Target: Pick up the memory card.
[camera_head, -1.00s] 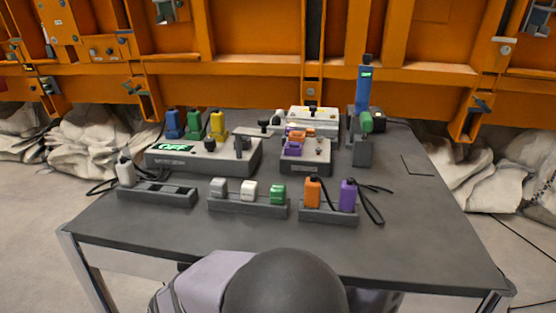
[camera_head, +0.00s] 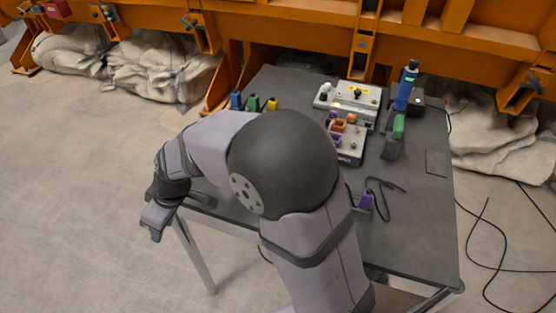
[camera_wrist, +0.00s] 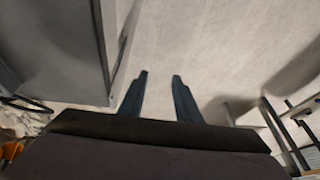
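I cannot pick out a memory card for certain in any current view. My gripper (camera_head: 154,230) hangs at the left, past the table's (camera_head: 400,240) left edge, over the floor. In the wrist view my gripper (camera_wrist: 161,82) shows two blue fingers apart with only bare floor between them, so it is open and empty. My arm hides much of the table's left and front, including the front racks. A purple connector (camera_head: 366,200) with a black cable stands at the table's front right, uncovered.
Blue (camera_head: 236,100), green (camera_head: 254,103) and yellow (camera_head: 273,104) plugs stand behind my arm.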

